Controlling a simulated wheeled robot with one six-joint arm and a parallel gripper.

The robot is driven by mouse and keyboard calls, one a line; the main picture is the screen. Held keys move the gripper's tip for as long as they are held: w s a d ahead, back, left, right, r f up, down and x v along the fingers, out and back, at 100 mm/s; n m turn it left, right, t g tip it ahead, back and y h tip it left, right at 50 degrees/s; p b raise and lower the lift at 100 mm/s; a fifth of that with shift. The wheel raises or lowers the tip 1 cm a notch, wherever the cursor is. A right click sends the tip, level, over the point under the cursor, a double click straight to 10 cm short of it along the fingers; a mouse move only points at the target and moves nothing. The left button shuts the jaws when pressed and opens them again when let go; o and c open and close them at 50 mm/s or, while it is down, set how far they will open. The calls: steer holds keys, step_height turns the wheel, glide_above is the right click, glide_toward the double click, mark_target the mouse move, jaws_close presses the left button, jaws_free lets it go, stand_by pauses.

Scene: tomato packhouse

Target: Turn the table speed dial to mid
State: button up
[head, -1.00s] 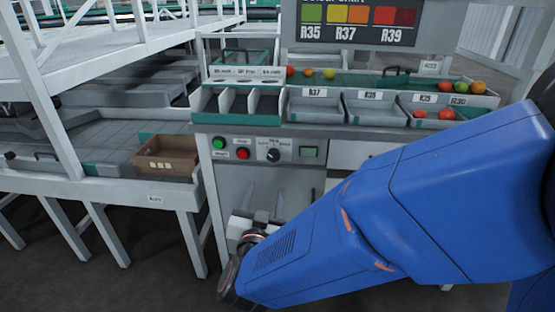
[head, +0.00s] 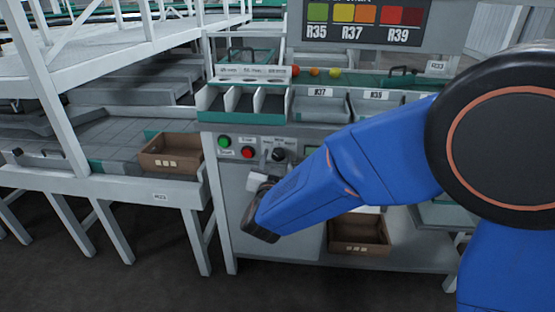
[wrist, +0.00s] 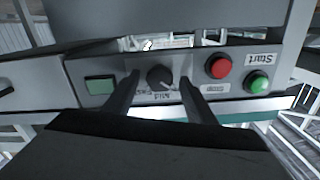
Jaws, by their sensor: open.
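The black speed dial (head: 278,155) is on the grey front panel of the sorting table, right of the red button. My gripper (wrist: 158,80) is open and empty, pointing at the panel. In the head view my gripper (head: 264,165) is just below and left of the dial. Whether the fingertips reach around the knob is unclear.
The red button (wrist: 219,67), green Start button (wrist: 258,82) and a green square (wrist: 100,86) flank the dial. Above are divided trays (head: 245,103). A brown crate (head: 358,236) sits on the lower shelf; another brown crate (head: 170,152) is on the left conveyor.

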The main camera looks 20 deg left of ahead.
steer(key=shift+w, duration=0.45)
steer(key=c, duration=1.1)
steer(key=shift+o, duration=0.2)
steer(key=shift+m, duration=0.4)
steer(key=m, duration=0.4)
steer(key=shift+m, duration=2.5)
